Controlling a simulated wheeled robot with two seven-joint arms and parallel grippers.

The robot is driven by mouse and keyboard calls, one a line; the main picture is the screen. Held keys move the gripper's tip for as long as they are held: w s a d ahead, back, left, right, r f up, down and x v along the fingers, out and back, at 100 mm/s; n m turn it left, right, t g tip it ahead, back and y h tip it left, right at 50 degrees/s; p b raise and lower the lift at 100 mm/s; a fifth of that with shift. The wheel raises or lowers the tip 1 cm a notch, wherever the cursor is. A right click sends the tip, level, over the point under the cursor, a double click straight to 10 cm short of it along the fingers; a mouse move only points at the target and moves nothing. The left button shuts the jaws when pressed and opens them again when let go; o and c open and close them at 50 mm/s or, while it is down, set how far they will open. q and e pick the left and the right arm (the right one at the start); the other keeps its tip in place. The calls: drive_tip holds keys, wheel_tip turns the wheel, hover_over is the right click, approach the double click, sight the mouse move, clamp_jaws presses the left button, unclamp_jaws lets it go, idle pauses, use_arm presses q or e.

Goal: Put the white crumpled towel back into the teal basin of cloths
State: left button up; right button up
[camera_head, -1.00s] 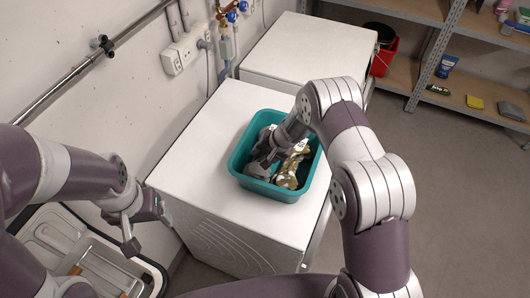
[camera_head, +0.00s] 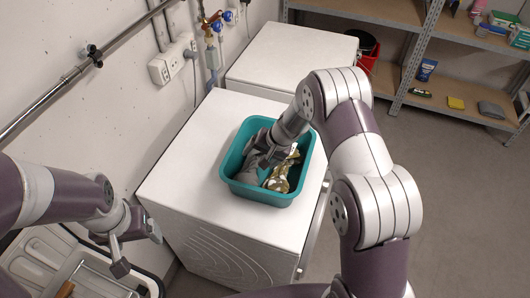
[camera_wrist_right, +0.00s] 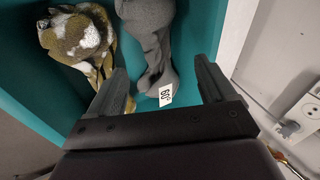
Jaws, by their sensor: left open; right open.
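The teal basin (camera_head: 262,196) stands on the nearer white machine. In it lie a grey cloth (camera_head: 247,176) and a brown, yellow and white patterned cloth (camera_head: 281,178). The right wrist view shows the grey cloth (camera_wrist_right: 152,35) with a white "60" tag, and the patterned cloth (camera_wrist_right: 75,32) left of it. My right gripper (camera_wrist_right: 162,75) is open over the basin, its fingers either side of the grey cloth's tagged end; contact is unclear. I cannot make out a white crumpled towel in either view. My left gripper (camera_head: 138,250) is open and empty, left of the machine.
The nearer machine's top (camera_head: 180,165) has bare room left of the basin. A second white machine (camera_head: 290,60) stands behind. A pale container (camera_head: 40,260) lies under my left arm. Pipes and sockets line the left wall; metal shelves (camera_head: 470,70) stand at the back right.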

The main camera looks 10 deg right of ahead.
drive_tip(key=s+d+r+n+h, duration=0.1)
drive_tip(key=s+r+n, duration=0.1)
drive_tip(key=s, duration=0.6)
drive_tip(key=s+d+r+n+g+h, duration=0.1)
drive_tip(key=s+d+r+n, duration=0.1)
drive_tip(key=s+r, duration=0.3)
drive_tip(key=s+d+r+n+g+h, duration=0.1)
drive_tip(key=s+r, duration=0.3)
drive_tip(key=s, duration=0.7)
drive_tip(key=shift+s+d+r+n+h+b, duration=0.25)
drive_tip(key=shift+s+d+n+h+b, duration=0.15)
drive_tip(key=shift+h, duration=0.1)
